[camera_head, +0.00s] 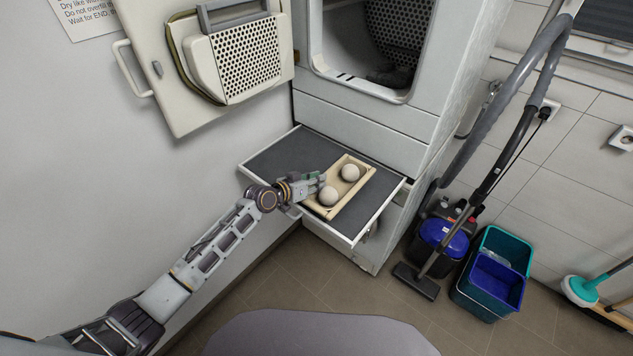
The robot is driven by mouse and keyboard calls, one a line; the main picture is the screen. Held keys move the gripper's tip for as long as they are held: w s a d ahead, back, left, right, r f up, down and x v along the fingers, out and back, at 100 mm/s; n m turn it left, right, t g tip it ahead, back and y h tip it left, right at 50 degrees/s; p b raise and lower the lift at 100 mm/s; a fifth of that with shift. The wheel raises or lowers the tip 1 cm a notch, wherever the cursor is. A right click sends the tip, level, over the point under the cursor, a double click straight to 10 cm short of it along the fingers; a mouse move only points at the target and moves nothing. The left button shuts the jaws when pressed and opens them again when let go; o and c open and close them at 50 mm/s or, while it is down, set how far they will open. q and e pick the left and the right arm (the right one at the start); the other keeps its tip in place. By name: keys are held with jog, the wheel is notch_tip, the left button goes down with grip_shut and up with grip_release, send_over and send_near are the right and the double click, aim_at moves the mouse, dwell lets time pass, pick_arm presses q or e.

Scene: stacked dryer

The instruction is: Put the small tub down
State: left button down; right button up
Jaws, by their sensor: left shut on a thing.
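The small tub (348,208) is a shallow cream tray with two pale balls in it, a lower one (328,196) and an upper one (350,172). It is over the dark pull-out shelf (290,156) below the dryer; I cannot tell whether it touches the shelf. My left gripper (321,182) is shut on the tub at its left side. The fingertips are small and partly hidden against the tub. My right gripper is not in view.
The dryer (375,113) has its door (235,60) swung open to the left. The shelf has bare room left of the tub. A vacuum cleaner (440,232) and teal bucket (505,245) stand on the floor at right.

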pick_arm(q)
jog(key=shift+f, duration=0.2)
jog(key=c, duration=1.3)
grip_release()
jog(key=shift+c, duration=0.2)
jog(key=shift+r, duration=0.1)
jog(key=shift+s+a+r, duration=0.1)
jog(key=shift+s+a, duration=0.3)
jog(key=v, duration=1.1)
jog(key=shift+b, duration=0.4)
jog(key=shift+d, duration=0.1)
